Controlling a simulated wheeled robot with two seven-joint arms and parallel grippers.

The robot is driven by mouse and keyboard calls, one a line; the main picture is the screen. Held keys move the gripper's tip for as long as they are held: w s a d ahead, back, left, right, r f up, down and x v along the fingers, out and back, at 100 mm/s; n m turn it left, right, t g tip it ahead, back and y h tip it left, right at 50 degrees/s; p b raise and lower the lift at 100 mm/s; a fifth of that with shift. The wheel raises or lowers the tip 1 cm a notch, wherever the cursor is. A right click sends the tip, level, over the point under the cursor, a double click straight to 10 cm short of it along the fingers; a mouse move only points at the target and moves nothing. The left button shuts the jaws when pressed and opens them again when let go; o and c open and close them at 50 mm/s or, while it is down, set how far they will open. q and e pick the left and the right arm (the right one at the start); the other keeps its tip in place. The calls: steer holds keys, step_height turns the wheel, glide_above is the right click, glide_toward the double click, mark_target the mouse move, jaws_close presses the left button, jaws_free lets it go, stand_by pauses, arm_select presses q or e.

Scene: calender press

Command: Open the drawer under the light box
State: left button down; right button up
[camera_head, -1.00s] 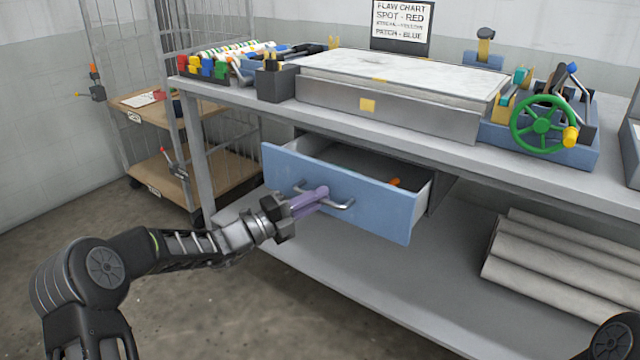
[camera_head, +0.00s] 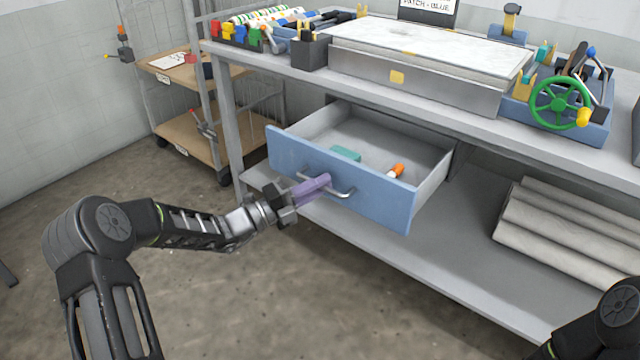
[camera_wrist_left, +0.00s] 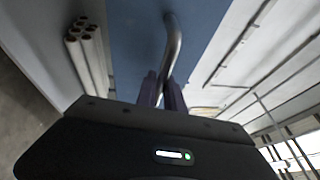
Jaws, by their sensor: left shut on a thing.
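The drawer (camera_head: 375,201) has a blue front and stands well out from under the light box (camera_head: 425,75). Inside it lie an orange-and-white item (camera_head: 397,170) and a green block (camera_head: 345,153). My left gripper (camera_head: 322,183) has purple fingers and is shut on the drawer's metal bar handle (camera_head: 346,193). In the left wrist view the handle (camera_wrist_left: 174,45) runs down between the purple fingers (camera_wrist_left: 162,90), against the blue drawer front (camera_wrist_left: 135,40). My right gripper is out of view; only part of that arm shows at the lower right.
The bench (camera_head: 292,78) carries a green handwheel (camera_head: 561,104), a dark pen box (camera_head: 309,52) and a rack of coloured pieces at the left. Grey rolls (camera_head: 570,230) lie on the lower shelf. A wooden-shelved cart (camera_head: 190,135) stands at the left. The floor in front is clear.

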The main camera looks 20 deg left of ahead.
arm_select(q)
steer(key=c, duration=1.5)
jaws_free()
steer(key=shift+o, duration=0.2)
steer(key=p+v, duration=0.1)
steer(key=v, duration=0.6)
steer(key=shift+s+a, duration=0.2)
steer(key=shift+s, duration=0.1)
